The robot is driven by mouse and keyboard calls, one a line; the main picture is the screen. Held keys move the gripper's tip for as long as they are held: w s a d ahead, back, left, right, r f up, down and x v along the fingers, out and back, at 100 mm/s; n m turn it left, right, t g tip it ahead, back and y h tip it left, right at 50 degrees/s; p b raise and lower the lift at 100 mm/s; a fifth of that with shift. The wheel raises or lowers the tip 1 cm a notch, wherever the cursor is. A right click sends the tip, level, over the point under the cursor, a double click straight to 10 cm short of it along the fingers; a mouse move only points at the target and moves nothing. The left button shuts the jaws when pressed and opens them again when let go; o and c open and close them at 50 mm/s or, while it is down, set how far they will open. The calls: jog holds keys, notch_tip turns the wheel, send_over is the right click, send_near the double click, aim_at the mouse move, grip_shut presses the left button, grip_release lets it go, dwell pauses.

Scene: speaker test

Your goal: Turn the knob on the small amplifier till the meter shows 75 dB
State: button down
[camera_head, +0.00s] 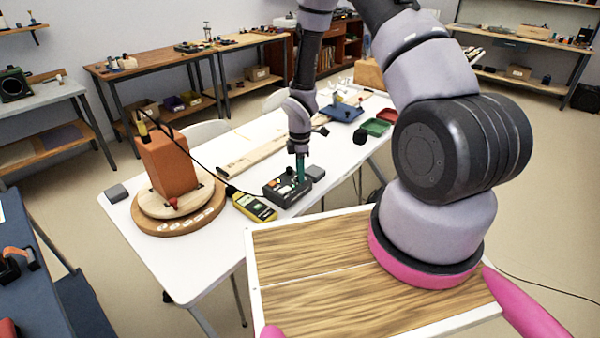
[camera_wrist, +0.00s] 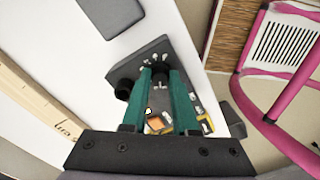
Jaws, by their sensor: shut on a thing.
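The small amplifier (camera_head: 283,194) is a dark box on the white table, with small controls on top. My gripper (camera_head: 300,174) points down at it from above. In the wrist view my gripper's teal fingers (camera_wrist: 160,75) are shut on a dark knob (camera_wrist: 159,70) at one end of the amplifier (camera_wrist: 150,54). The fingers hide part of the knob and of the panel. A second black knob (camera_wrist: 123,88) sits beside it, apart from the fingers. The yellow and black meter (camera_head: 254,206) lies left of the amplifier; its reading is too small to tell.
An orange speaker box (camera_head: 168,162) stands on a round wooden base (camera_head: 180,218) left of the meter, with a black cable above. Grey blocks lie at the table's left edge (camera_head: 117,193) and beside the amplifier (camera_head: 315,172).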

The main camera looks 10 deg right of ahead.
jog(key=m, duration=0.4)
jog(key=shift+m, duration=0.3)
jog(key=m, duration=0.5)
jog(key=shift+m, duration=0.3)
jog(key=m, duration=0.5)
jog(key=shift+m, duration=2.8)
jog(key=c, duration=0.7)
grip_release()
